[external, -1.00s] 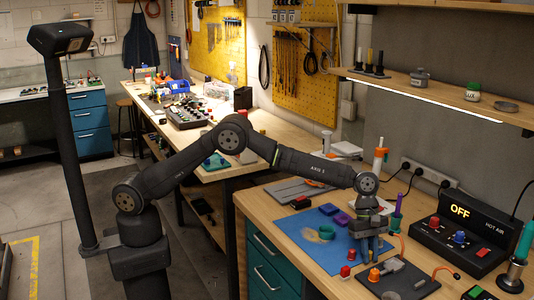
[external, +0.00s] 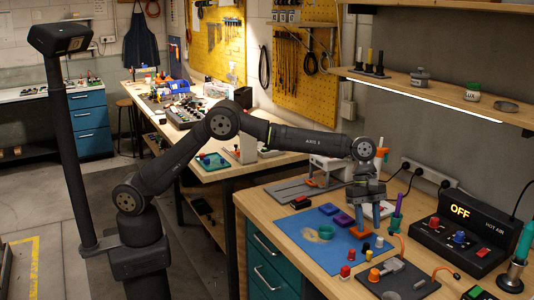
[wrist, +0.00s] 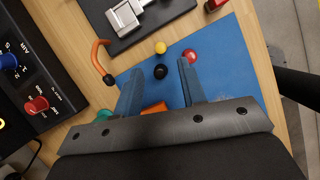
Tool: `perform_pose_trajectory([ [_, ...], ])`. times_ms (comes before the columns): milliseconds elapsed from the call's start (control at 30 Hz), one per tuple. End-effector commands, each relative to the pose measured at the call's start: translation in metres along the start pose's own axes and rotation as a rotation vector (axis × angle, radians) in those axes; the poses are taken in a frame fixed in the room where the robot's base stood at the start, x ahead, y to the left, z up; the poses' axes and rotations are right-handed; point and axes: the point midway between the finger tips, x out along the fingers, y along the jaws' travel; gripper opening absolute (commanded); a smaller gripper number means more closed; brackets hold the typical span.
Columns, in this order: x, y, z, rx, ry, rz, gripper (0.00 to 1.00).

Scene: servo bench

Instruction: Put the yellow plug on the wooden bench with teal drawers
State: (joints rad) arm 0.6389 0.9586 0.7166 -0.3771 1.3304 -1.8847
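The yellow plug (external: 369,255) is a small round-topped piece standing near the front edge of the blue mat, and it also shows in the wrist view (wrist: 160,47). The mat lies on the wooden bench with teal drawers (external: 262,205). My gripper (external: 367,228) is open above the mat, with its two blue-grey fingers pointing down. In the wrist view my gripper (wrist: 157,76) has its fingers apart, and the yellow plug shows beyond the fingertips. An orange block (wrist: 154,107) shows between the fingers, lower down.
A red plug (wrist: 190,56) stands close to the right finger. A dark fixture plate (external: 405,282) with an orange cable and the black hot-air station (external: 455,240) lie to the right. Purple blocks (external: 335,215) and a green ring (external: 326,232) are on the mat.

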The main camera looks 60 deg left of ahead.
Motion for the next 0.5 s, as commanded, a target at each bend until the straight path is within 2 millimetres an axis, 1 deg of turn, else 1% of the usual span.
perform_pose_trajectory([
  [33,-0.009,0.001,0.000,0.000,-0.001,0.002,0.37],
  [200,-0.023,0.000,0.000,0.000,0.000,0.000,0.37],
  [500,-0.026,0.000,0.000,0.000,0.000,0.000,0.37],
])
